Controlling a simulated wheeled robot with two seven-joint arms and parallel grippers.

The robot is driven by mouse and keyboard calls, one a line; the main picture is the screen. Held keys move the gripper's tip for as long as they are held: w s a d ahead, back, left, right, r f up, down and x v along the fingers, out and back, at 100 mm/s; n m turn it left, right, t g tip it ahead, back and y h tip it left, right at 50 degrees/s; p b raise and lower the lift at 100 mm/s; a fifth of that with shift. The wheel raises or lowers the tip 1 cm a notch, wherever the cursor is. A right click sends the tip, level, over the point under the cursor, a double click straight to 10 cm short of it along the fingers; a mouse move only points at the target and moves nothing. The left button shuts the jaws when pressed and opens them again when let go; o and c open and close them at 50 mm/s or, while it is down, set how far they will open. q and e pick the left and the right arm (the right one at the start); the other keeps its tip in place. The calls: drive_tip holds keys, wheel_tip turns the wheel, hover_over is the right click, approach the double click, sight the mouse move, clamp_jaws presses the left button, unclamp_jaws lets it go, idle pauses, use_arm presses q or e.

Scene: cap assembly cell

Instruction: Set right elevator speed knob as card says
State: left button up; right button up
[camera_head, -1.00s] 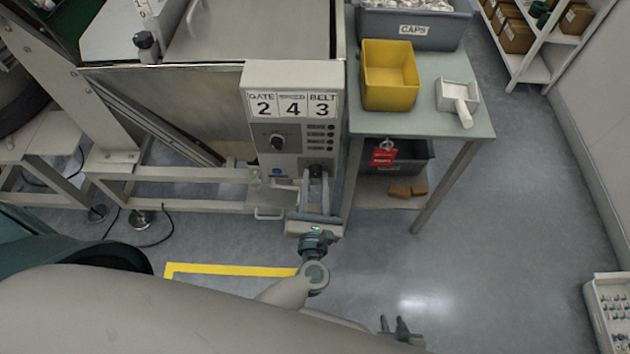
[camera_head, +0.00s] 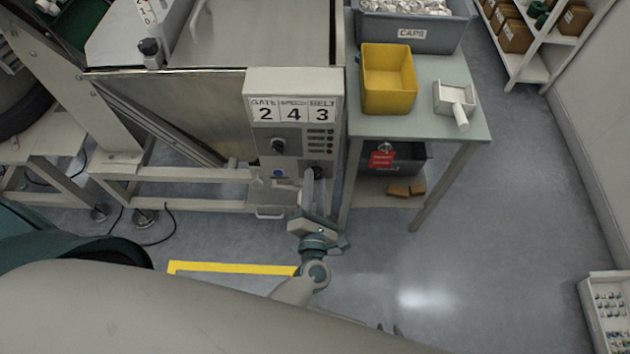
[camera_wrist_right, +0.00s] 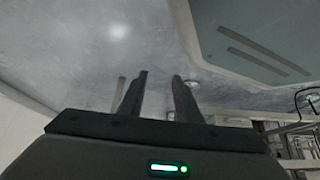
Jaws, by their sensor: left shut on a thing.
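The card on the panel top (camera_head: 293,109) reads GATE 2, SPEED 4, BELT 3. A dark knob (camera_head: 278,146) sits on the upper left of the panel face. A second dark knob (camera_head: 319,172) sits lower right, partly hidden by my left gripper (camera_head: 307,182). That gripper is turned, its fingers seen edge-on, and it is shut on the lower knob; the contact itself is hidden. My right gripper (camera_head: 388,330) is low in the head view, away from the panel. In the right wrist view it is open and empty (camera_wrist_right: 160,85).
A table (camera_head: 433,127) right of the panel holds a yellow bin (camera_head: 388,95), a grey CAPS bin (camera_head: 412,34) and a white scoop (camera_head: 455,98). A blue button (camera_head: 278,173) is left of the gripper. The floor in front is clear.

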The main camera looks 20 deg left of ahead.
use_arm(q)
drive_tip(key=shift+m, duration=0.4)
use_arm(e)
drive_tip(key=shift+s+d+f, duration=0.25)
drive_tip(key=shift+s+d, duration=0.1)
drive_tip(key=shift+s, duration=0.3)
use_arm(q)
drive_tip(key=o, duration=1.1)
drive_tip(key=shift+c, duration=0.2)
drive_tip(key=shift+s, duration=0.1)
drive_tip(key=shift+s+d+f, duration=0.1)
drive_tip(key=shift+s+d, duration=0.1)
drive_tip(key=shift+s, duration=0.35)
drive_tip(key=b+v, duration=0.1)
drive_tip(key=v, duration=0.9)
drive_tip(key=shift+s, duration=0.35)
use_arm(e)
drive_tip(key=shift+t, duration=0.5)
drive_tip(key=w, duration=0.1)
drive_tip(key=w+a+r, duration=0.1)
drive_tip(key=w, duration=0.1)
drive_tip(key=w+a+r, duration=0.1)
drive_tip(key=shift+w+a, duration=0.15)
